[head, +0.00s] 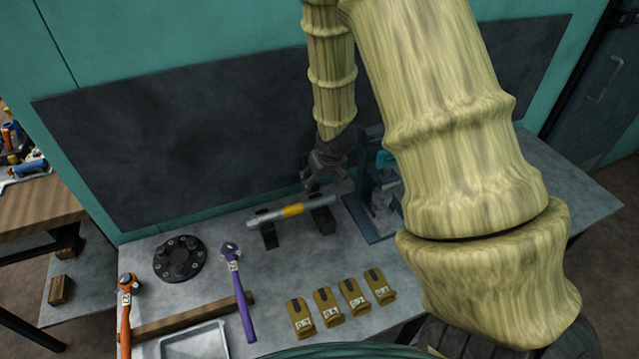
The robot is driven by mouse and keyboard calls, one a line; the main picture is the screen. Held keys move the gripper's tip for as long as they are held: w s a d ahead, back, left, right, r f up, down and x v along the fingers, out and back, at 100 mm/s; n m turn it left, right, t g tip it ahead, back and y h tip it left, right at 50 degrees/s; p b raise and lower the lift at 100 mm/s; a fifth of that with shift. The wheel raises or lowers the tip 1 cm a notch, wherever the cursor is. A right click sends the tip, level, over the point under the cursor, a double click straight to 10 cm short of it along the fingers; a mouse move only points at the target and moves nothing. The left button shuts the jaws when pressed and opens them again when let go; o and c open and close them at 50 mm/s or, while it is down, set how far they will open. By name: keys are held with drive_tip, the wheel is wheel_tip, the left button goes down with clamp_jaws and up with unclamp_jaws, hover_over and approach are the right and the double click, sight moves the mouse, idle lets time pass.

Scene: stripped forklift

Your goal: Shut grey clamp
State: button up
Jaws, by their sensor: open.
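A grey metal fixture (381,205) that looks like a clamp stands on a dark blue-grey base (362,218) at the back of the bench. My arm hides its right side, and I cannot tell whether it is open or shut. My gripper (313,186) points down, open, just left of this fixture. It is over the right end of a grey rod (265,218) with a yellow band (293,210). The rod lies across two dark supports (269,236). I cannot tell whether the fingers touch the rod or the right support.
A black round flange (180,259), a purple-handled tool (241,294) and an orange-handled tool (125,315) lie to the left. Several tan numbered blocks (327,307) stand in a row at the front. A grey tray (195,343) is at front left. A dark panel (200,130) rises behind.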

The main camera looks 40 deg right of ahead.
drive_tip(key=shift+v, duration=2.75)
